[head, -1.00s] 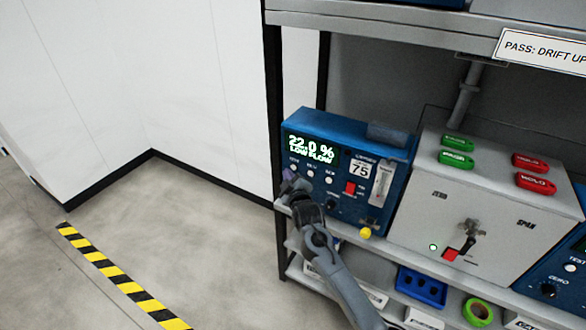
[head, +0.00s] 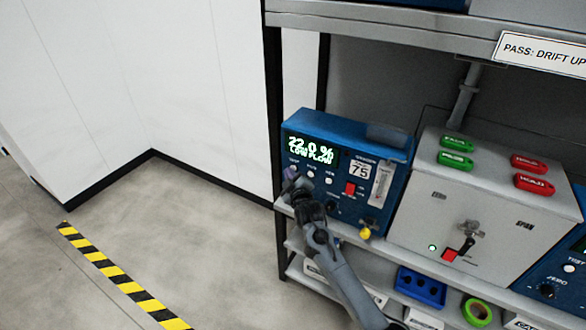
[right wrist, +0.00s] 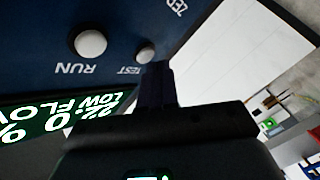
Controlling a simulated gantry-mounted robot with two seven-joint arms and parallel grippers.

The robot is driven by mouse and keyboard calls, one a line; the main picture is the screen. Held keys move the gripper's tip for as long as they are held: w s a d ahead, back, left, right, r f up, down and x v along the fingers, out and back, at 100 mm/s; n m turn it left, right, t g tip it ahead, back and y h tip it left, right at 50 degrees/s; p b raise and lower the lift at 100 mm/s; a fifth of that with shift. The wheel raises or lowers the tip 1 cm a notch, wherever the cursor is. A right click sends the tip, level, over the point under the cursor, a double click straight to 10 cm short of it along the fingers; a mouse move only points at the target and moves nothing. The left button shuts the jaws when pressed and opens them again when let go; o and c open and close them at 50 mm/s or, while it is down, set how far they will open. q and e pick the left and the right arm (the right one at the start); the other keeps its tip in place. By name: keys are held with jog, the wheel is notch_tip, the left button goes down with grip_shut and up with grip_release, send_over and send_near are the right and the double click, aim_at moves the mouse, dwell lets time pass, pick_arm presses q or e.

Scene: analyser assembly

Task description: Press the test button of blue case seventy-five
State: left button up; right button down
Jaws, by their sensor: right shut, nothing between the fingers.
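The blue case seventy-five (head: 318,125) stands on the shelf with its label "75" facing me. Its green display (head: 310,150) reads 22.0 % LOW FLOW. In the right wrist view the round TEST button (right wrist: 146,52) shows close up, beside the larger-looking RUN button (right wrist: 91,44). My right gripper (head: 291,180) is shut and empty at the left end of the case front. In the right wrist view its dark fingertips (right wrist: 154,80) are right by the TEST button and cover its edge; I cannot tell whether they touch it. My left gripper is not in view.
A grey box (head: 410,225) with green and red tags stands right of the case. Another blue case (head: 545,288) is at the right edge. A yellow knob (head: 365,233) sticks out low on the case. The floor at left is clear.

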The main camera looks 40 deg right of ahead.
dwell(0.4)
jog(key=shift+w+d, duration=0.15)
jog(key=shift+d, duration=0.2)
dwell(0.3)
jog(key=shift+a, duration=0.1)
dwell(0.3)
jog(key=shift+s+a+p, duration=0.3)
jog(key=shift+a+p, duration=0.4)
jog(key=shift+p, duration=0.1)
jog(key=a+p, duration=0.1)
jog(key=s+a+p, duration=0.1)
jog(key=a, duration=0.1)
jog(key=a+p, duration=0.1)
jog(key=shift+s+a, duration=0.3)
jog(key=shift+a, duration=0.05)
